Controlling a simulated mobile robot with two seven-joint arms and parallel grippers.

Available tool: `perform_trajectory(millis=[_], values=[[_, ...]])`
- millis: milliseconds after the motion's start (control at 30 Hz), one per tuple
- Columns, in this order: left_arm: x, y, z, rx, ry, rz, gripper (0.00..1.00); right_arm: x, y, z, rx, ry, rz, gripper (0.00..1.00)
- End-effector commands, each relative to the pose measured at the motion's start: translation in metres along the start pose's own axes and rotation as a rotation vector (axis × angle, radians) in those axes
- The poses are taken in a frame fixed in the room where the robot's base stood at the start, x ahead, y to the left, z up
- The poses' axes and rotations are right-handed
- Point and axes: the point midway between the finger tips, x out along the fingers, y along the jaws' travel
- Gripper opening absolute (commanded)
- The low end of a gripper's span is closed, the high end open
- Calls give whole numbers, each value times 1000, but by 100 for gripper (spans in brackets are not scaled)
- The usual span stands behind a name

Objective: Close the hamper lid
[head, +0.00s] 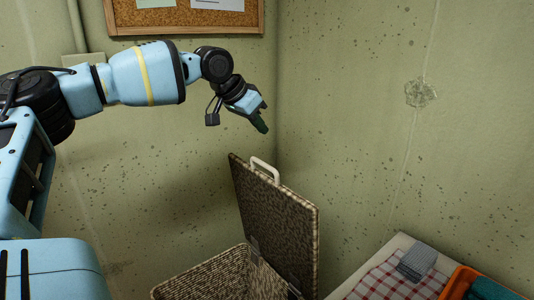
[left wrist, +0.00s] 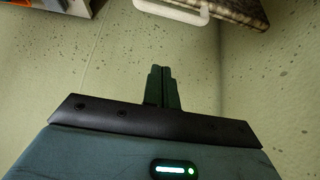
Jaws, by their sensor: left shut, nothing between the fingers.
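The hamper (head: 205,278) is a woven basket at the bottom middle of the head view. Its lid (head: 277,217) stands open, raised nearly upright on its hinges near the wall corner. A white handle (head: 264,168) sits on the lid's top edge. My left gripper (head: 262,126) is shut and empty, above the lid's top edge and apart from it. In the left wrist view my shut fingers (left wrist: 161,85) point toward the wall, with the white handle (left wrist: 172,12) and the lid's edge (left wrist: 238,10) at the top. My right gripper is not in view.
A white table (head: 400,243) at the lower right holds a red checkered cloth (head: 378,283), a folded grey cloth (head: 416,262) and an orange tray (head: 459,282). A cork board (head: 185,18) hangs on the wall. The walls meet in a corner behind the lid.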

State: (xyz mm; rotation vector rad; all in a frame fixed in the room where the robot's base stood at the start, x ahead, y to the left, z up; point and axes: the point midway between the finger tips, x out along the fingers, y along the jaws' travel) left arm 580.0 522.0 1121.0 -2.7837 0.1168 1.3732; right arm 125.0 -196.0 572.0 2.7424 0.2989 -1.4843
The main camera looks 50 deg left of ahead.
Motion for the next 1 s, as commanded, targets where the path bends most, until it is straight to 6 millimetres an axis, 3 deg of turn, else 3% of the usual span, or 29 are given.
perform_trajectory(millis=[267,500,833,1000], values=[[19,0,1,0,-4,-1,0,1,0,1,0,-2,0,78],[60,0,2,1,-6,-1,0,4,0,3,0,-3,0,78],[104,0,1,1,-3,-1,0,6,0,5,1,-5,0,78],[92,0,15,0,3,1,0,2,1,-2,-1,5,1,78]])
